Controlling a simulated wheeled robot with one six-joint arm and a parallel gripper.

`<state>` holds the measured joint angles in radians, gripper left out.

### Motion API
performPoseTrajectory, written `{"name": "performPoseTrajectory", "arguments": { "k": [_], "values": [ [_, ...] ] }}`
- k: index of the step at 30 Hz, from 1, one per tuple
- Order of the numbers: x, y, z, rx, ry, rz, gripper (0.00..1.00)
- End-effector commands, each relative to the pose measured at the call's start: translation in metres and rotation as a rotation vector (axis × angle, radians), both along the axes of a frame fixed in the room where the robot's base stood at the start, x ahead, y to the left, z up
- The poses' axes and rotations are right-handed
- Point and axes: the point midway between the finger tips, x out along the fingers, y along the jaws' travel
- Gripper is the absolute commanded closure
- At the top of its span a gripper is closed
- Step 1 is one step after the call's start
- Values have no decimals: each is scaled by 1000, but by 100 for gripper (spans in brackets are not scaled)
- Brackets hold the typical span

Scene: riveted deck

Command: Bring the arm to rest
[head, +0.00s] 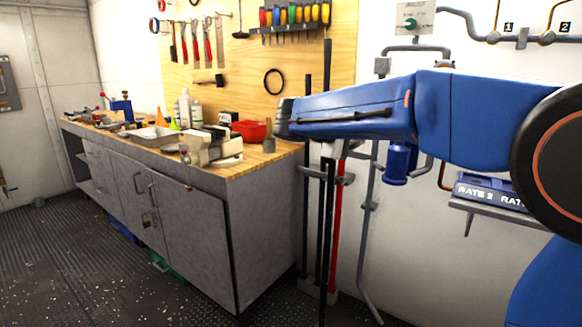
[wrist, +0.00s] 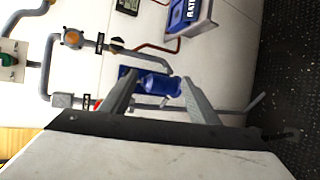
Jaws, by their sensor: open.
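My gripper (wrist: 158,80) shows in the wrist view, with its two grey fingers spread apart. A blue cylinder (wrist: 160,86) appears between the fingertips, by the white wall beyond; I see no finger closed on it. In the head view my blue arm (head: 465,120) reaches from the right edge leftward, roughly level, in front of the wall. Its dark near end is close to the bench's right end in the picture. I cannot make out the fingers in the head view.
A grey workbench (head: 265,235) stands at left, with a red bin (head: 249,131) and clutter on its wooden top. Tools hang on a wooden board (head: 290,75). Pipes and a shelf (head: 487,207) line the white wall. The dark floor (head: 75,260) at lower left is largely clear.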

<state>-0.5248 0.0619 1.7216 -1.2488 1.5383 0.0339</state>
Motion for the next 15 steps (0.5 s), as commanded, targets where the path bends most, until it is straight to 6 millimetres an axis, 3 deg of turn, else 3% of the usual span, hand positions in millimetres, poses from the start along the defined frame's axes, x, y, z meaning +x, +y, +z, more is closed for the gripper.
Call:
{"name": "performPoseTrajectory", "arguments": {
  "k": [1,6,15],
  "values": [
    [-15,-17,-6,43,14,-11,45],
    [-63,-59,-38,197,62,-43,45],
    [-161,-106,-102,502,100,-105,45]
  ]
}}
